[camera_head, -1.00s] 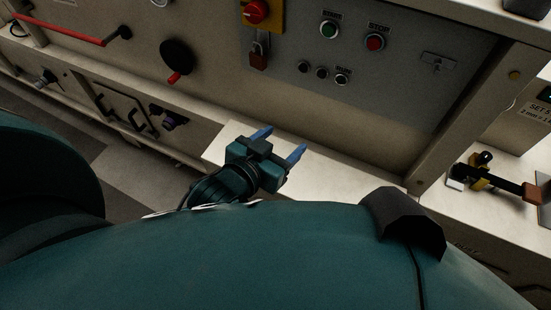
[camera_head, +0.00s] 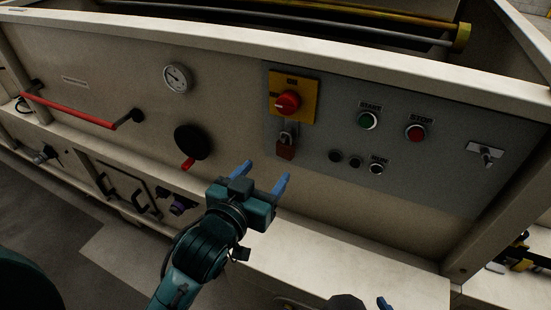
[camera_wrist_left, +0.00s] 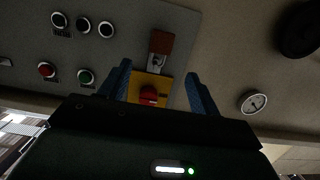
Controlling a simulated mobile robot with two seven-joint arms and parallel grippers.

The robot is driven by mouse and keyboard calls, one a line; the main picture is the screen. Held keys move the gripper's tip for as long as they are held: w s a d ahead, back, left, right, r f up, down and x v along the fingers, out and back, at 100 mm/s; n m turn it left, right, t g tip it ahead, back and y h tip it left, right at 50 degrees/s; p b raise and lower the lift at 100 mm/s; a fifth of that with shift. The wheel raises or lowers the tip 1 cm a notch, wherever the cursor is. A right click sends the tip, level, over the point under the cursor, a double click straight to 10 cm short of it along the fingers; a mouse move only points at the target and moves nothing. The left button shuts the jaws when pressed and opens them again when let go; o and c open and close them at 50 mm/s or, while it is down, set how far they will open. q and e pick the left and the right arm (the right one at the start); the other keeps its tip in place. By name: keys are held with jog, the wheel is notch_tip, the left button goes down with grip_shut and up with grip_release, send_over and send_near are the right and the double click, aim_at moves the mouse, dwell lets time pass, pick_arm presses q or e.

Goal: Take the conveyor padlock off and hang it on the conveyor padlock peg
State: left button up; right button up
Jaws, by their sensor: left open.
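The padlock (camera_head: 285,152), with a red-brown body and grey shackle, hangs just below the red switch knob on its yellow plate (camera_head: 305,86). In the left wrist view the padlock (camera_wrist_left: 160,43) appears upside down, beyond and between the finger lines. A small pale plate with a grey peg (camera_head: 487,155) sits at the panel's right; it looks like the padlock peg. My left gripper (camera_head: 266,172) is open and empty, below and in front of the padlock, apart from it.
The grey panel carries a green start button (camera_head: 368,120), a red stop button (camera_head: 415,132) and several small dark buttons. Left are a black knob with red handle (camera_head: 193,142), a gauge (camera_head: 177,78) and a red bar (camera_head: 75,108). A pale ledge (camera_head: 330,262) runs below.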

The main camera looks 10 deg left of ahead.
aim_at(283, 146)
pick_arm(q)
jog(key=x, duration=1)
jog(key=shift+w, duration=0.2)
jog(key=shift+c, duration=0.3)
jog(key=c, duration=1.1)
jog(key=shift+d+r+p, duration=0.1)
jog(key=shift+r+p, duration=0.55)
jog(key=shift+p, duration=0.3)
jog(key=shift+c, duration=0.7)
jog(key=shift+s, duration=0.15)
jog(key=shift+s+f, duration=0.1)
jog(key=shift+s, duration=0.55)
jog(key=shift+s+a+p, duration=0.35)
jog(key=shift+s+p, duration=0.2)
jog(key=shift+s, duration=0.2)
